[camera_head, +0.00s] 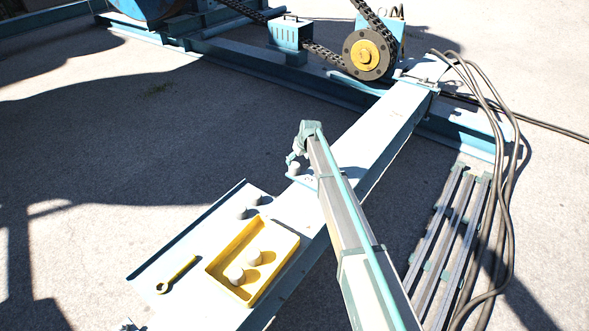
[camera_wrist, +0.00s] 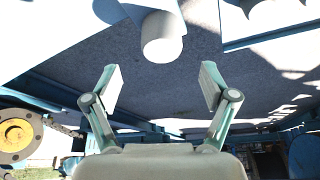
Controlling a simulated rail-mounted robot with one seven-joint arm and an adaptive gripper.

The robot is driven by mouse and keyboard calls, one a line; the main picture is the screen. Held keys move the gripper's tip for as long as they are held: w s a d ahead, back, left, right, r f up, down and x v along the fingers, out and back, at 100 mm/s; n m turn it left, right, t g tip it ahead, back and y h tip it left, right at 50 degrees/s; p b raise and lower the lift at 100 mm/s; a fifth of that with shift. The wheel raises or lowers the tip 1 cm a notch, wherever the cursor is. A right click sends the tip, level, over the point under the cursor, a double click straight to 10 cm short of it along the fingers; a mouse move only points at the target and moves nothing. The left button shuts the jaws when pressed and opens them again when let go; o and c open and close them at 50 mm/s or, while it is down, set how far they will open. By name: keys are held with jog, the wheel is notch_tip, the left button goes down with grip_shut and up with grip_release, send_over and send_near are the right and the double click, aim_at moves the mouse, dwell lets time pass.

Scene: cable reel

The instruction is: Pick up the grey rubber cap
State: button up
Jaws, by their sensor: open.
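A pale grey cylindrical cap (camera_wrist: 163,42) shows in the wrist view, beyond my fingertips and roughly centred between them. My gripper (camera_wrist: 160,82) is open, with nothing between its fingers. In the head view my gripper (camera_head: 297,150) is over the long pale beam, and a small grey cap (camera_head: 295,169) stands just below it; this is probably the same cap. Two more grey pieces (camera_head: 254,258) lie in the yellow tray, and others (camera_head: 239,212) stand on the pale plate left of the beam.
The yellow tray (camera_head: 291,239) and a yellow-handled wrench (camera_head: 178,273) lie at the front left. Thick black cables (camera_head: 507,210) hang at the right. A chain-driven wheel with a yellow hub (camera_head: 366,55) stands at the back. Concrete floor lies open at the left.

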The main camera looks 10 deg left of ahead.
aim_at(295, 165)
jog(key=x, duration=0.7)
jog(key=shift+f+p, duration=0.25)
jog(key=shift+p, duration=0.1)
jog(key=shift+s, duration=0.1)
jog(key=c, duration=1.2)
jog(key=shift+r, duration=0.1)
jog(key=shift+c, duration=0.2)
